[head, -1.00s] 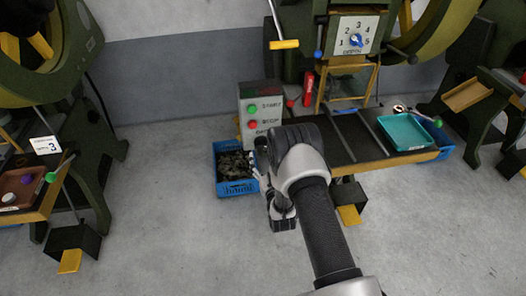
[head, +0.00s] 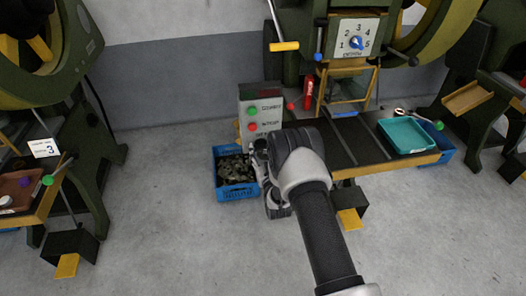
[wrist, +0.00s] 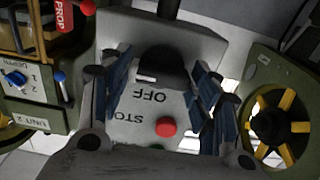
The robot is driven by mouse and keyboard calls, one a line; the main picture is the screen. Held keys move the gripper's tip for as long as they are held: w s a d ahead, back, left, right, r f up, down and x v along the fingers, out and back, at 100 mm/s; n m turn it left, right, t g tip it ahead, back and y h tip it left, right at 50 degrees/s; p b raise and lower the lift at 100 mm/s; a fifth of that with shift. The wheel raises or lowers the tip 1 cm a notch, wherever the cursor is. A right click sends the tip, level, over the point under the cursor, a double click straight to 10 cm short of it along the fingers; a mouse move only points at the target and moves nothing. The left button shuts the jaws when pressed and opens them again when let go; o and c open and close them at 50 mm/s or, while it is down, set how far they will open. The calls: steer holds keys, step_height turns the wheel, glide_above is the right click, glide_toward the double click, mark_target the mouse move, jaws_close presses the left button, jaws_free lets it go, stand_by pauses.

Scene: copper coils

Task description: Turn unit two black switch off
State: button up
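The grey control box (head: 247,108) stands by the middle machine, with a green button (head: 252,111) and a red button (head: 252,126) on its face. In the wrist view the box is upside down. Its black switch (wrist: 163,66) sits by the word OFF, with a white mark on its lower left edge. My gripper (wrist: 160,72) is open, with one blue-padded finger on each side of the switch and visible gaps. In the head view my gripper (head: 262,158) is in front of the box's lower part and the switch is hidden.
A blue crate (head: 236,192) of dark parts is on the floor just left of my gripper. The machine's table with a teal tray (head: 405,135) is at right. The wrist view shows a UNIT 2 label (wrist: 20,121).

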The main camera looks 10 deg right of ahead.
steer(key=c, duration=0.5)
steer(key=shift+c, duration=0.3)
steer(key=n, duration=0.3)
steer(key=shift+n, duration=0.4)
steer(key=n, duration=0.3)
steer(key=shift+n, duration=0.3)
steer(key=n, duration=0.5)
steer(key=shift+n, duration=2.8)
